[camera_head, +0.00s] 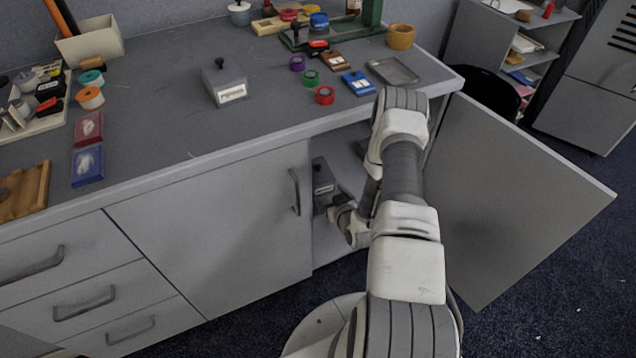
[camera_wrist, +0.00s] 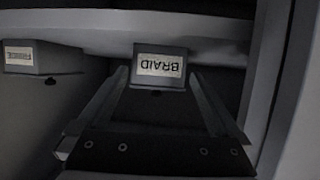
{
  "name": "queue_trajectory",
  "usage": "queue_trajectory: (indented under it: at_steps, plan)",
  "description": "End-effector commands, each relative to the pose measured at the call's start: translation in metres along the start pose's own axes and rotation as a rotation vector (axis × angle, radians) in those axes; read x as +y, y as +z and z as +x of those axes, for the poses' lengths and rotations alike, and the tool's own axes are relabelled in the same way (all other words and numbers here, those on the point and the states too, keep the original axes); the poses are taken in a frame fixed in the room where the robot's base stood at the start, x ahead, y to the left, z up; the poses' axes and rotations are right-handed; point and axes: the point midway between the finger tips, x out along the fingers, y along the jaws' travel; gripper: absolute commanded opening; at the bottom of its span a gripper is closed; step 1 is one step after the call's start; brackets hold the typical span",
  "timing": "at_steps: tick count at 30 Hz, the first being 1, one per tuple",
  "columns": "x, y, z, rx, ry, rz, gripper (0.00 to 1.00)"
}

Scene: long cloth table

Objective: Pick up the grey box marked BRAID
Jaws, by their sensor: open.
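The grey box marked BRAID (camera_wrist: 160,52) shows in the wrist view, its white label upside down and a dark knob below it. My gripper (camera_wrist: 158,76) is open, with one finger on each side of this box in the picture. I cannot tell whether the fingers touch it. In the head view my arm reaches into the open cupboard under the table, and the fingertips are hard to make out. A grey labelled box (camera_head: 323,178) shows inside the cupboard near my wrist; its label is too small to read there.
Another grey labelled box (camera_wrist: 30,58) stands at the left in the wrist view. A similar box (camera_head: 225,84) stands on the table (camera_head: 150,110). The open cupboard door (camera_head: 510,200) is right of my arm. The cupboard frame (camera_wrist: 268,85) is close on the wrist view's right.

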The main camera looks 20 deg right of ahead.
Motion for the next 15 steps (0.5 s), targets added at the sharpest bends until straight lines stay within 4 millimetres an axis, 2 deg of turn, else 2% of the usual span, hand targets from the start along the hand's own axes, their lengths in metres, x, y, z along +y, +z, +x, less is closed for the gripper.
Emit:
queue_trajectory:
  at_steps: [3, 8, 15]
  plan:
    - [0.000, 0.001, 0.015, 0.001, 0.000, 0.000, 1.00]
    - [0.000, 0.001, 0.024, 0.000, 0.001, 0.000, 1.00]
    - [0.001, 0.000, 0.058, 0.001, -0.001, -0.002, 1.00]
